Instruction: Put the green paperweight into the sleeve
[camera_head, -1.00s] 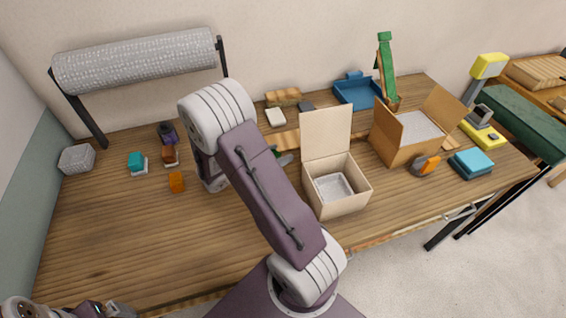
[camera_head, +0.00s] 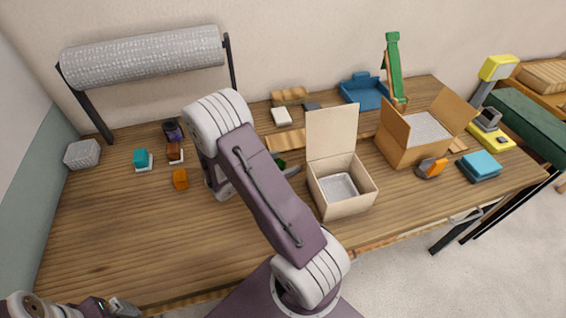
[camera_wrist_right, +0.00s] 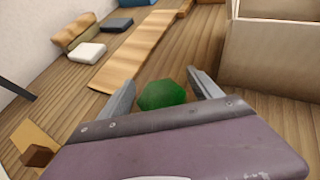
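The green paperweight (camera_wrist_right: 162,95) is a small faceted lump, seen in the right wrist view between the two fingers of my right gripper (camera_wrist_right: 160,80). The fingers are apart, with a narrow gap showing beside it. In the head view only a dark green bit of it (camera_head: 280,162) shows past my right arm, by the gripper (camera_head: 291,171). My left gripper (camera_head: 122,306) is at the lower left edge, too small to read. I cannot tell for sure which thing is the sleeve; a grey textured box-shaped piece (camera_head: 83,154) lies at the far left.
An open carton (camera_head: 345,207) with a grey lining stands right of my right gripper; a second open carton (camera_head: 405,154) is farther right. A wooden strip (camera_wrist_right: 138,48) lies beyond the paperweight. A textured roll (camera_head: 144,56) stands at the back left. The front left table is clear.

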